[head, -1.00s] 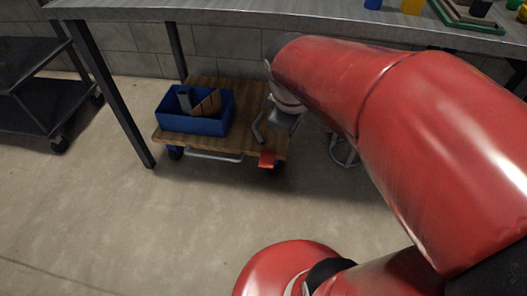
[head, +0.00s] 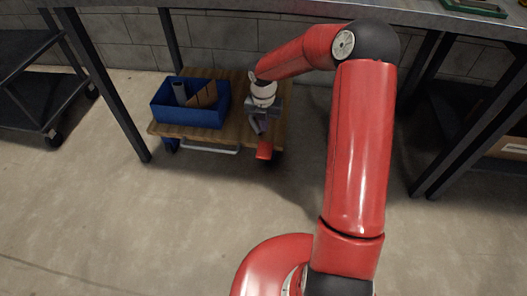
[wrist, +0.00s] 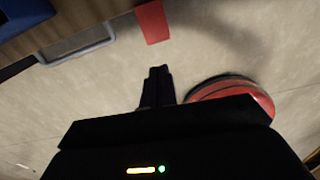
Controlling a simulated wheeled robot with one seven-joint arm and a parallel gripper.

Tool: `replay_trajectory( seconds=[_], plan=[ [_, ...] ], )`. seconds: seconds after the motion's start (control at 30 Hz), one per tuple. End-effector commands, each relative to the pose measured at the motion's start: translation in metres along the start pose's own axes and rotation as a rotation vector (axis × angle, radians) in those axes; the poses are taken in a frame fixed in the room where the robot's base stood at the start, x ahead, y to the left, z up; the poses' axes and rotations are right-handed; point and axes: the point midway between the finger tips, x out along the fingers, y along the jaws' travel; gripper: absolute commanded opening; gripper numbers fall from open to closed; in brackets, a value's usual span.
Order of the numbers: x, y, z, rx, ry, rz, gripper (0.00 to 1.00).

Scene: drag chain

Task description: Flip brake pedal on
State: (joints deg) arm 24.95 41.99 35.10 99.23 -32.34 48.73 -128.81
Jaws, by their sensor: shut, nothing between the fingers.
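The red brake pedal (head: 264,150) sticks out from the front right edge of a wooden cart (head: 215,140). It also shows in the wrist view (wrist: 152,22) at the top centre, beyond my fingertips. My gripper (head: 262,130) is over the cart's front right part, just above and behind the pedal in the head view. In the wrist view my gripper (wrist: 158,72) has its dark fingers together with nothing between them. A gap shows between the fingertips and the pedal in that view. I cannot tell the exact height of the fingers over the pedal.
A blue bin (head: 190,103) with several items stands on the cart's left part. The cart's grey front bar (head: 208,149) also shows in the wrist view (wrist: 77,45). The cart is under a workbench (head: 300,10) with dark legs. The floor in front is clear.

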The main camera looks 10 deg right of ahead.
Motion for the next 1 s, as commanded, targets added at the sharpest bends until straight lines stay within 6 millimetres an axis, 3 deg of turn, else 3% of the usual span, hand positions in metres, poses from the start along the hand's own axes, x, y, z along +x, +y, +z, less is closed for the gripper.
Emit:
replay_trajectory(
  seconds=[0.1, 0.57, 0.77, 1.0],
  plan=[
    [0.01, 0.002, 0.003, -0.05, 0.012, 0.012, 0.0],
    [0.016, 0.003, 0.004, -0.064, 0.014, 0.014, 0.0],
    [0.046, 0.003, 0.002, -0.064, 0.017, 0.013, 0.0],
    [0.099, 0.004, 0.001, -0.064, 0.017, 0.012, 0.0]
  ],
)
